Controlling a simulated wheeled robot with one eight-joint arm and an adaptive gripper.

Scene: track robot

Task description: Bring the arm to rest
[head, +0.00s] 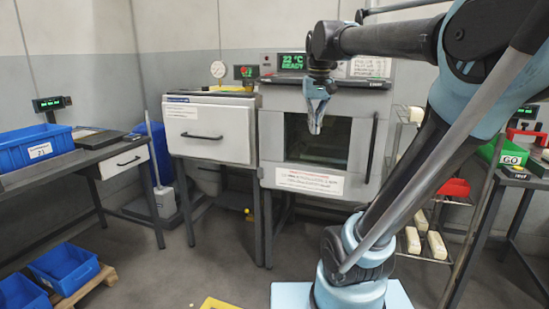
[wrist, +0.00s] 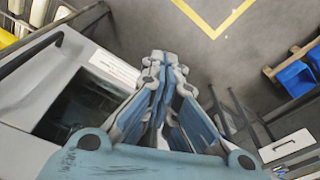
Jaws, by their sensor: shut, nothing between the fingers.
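My gripper (head: 316,128) hangs down from my outstretched arm in the head view, in front of a grey oven-like cabinet (head: 270,150) with a dark window. Its fingers are shut and hold nothing. In the wrist view the closed fingertips of my gripper (wrist: 164,58) point away over open floor, with the cabinet at the left. My arm rises from its base at the lower right of the head view and bends at a high elbow.
A white drawer unit (head: 209,130) stands left of the cabinet. A workbench (head: 75,165) with a blue bin (head: 35,147) is at the far left. A wire rack (head: 440,207) and a table with a green GO box (head: 508,155) are at the right. The middle floor is clear.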

